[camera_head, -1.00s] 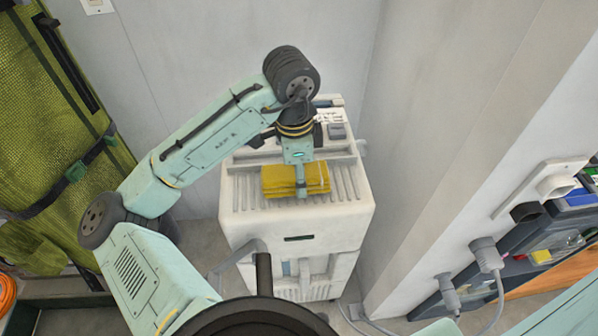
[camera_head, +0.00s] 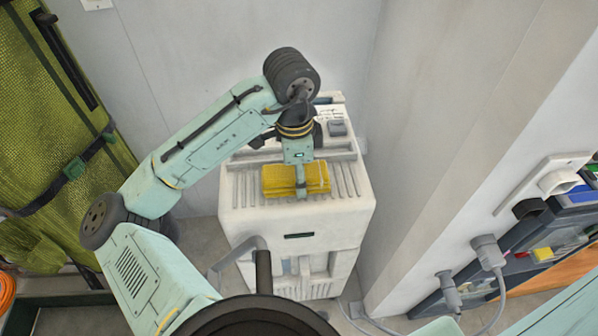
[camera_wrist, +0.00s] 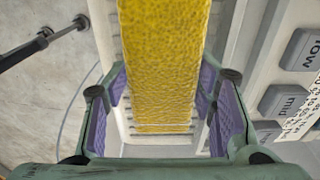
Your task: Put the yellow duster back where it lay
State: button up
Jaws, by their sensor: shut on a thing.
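The yellow duster (camera_head: 278,181) is a folded, textured yellow cloth. It is at the ribbed top of a white appliance (camera_head: 335,225), towards the front edge. My gripper (camera_head: 301,188) points down over the duster and is shut on it. In the wrist view the duster (camera_wrist: 163,60) runs between my two fingers with purple inner pads, with the slatted top behind it. I cannot tell whether the duster touches the slats or is held just above them.
A control panel with grey "low" and "mid" buttons (camera_wrist: 285,100) is on the appliance beside the duster. A grey wall pillar (camera_head: 425,150) stands close on the right. A green textured bag (camera_head: 50,120) is at the left. Plugs and cables (camera_head: 488,255) hang at the lower right.

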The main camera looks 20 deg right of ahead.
jog(key=o, duration=1.6)
jog(key=shift+o, duration=0.2)
jog(key=shift+r, duration=0.15)
jog(key=shift+a+r+p, duration=0.15)
jog(key=shift+r+p, duration=2.45)
jog(key=shift+p, duration=0.05)
jog(key=shift+r+p, duration=0.35)
jog(key=shift+r, duration=0.75)
jog(key=shift+a+r, duration=0.1)
jog(key=shift+r, duration=0.1)
jog(key=shift+r, duration=0.1)
notch_tip(320, 180, up, 12)
jog(key=shift+a, duration=0.3)
jog(key=shift+w+d, duration=0.1)
